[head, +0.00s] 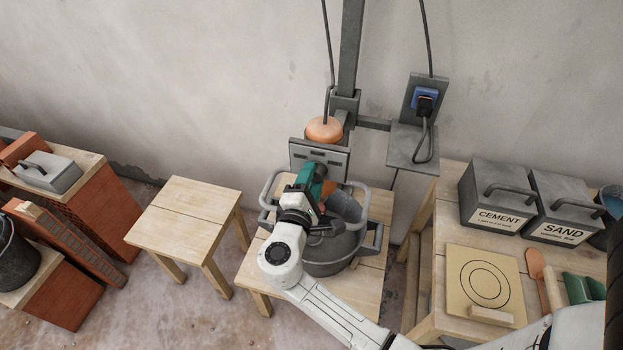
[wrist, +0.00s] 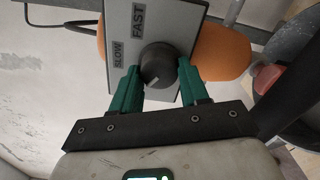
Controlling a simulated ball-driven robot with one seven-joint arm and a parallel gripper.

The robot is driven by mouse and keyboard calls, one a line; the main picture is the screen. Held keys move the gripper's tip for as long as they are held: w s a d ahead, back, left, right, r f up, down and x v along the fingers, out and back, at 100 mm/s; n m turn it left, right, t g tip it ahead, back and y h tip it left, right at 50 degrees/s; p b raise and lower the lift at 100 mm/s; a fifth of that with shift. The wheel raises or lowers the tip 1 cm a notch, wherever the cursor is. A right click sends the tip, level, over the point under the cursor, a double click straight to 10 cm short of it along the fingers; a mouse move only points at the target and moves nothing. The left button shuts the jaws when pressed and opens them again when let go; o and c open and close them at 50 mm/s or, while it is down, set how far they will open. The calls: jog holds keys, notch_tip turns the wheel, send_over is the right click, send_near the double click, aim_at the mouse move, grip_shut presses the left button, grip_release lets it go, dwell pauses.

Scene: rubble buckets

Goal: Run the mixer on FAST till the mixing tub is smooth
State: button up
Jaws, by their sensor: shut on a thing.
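The mixer's grey control panel (wrist: 175,22) fills the upper middle of the wrist view, with the labels SLOW and FAST beside a black round knob (wrist: 157,62). My gripper (wrist: 158,68) has its green fingers on either side of the knob, shut on it. The mixer's orange body (wrist: 222,52) shows behind the panel. In the head view the mixer (head: 324,129) is on a grey post, and my gripper (head: 311,180) is at its panel. The grey mixing tub (head: 330,267) stands below on a wooden table, partly behind my arm. I cannot tell how smooth its contents are.
A bare wooden stool (head: 185,212) stands left of the tub. On the right, a wooden bench (head: 450,190) holds the CEMENT box (head: 497,190) and SAND box (head: 563,205). Bricks (head: 107,220) are stacked at far left.

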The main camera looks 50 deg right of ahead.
jog(key=o, duration=1)
jog(key=shift+d, duration=0.15)
jog(key=shift+o, duration=0.2)
jog(key=b+v, duration=0.2)
jog(key=v, duration=0.9)
jog(key=shift+w, duration=0.1)
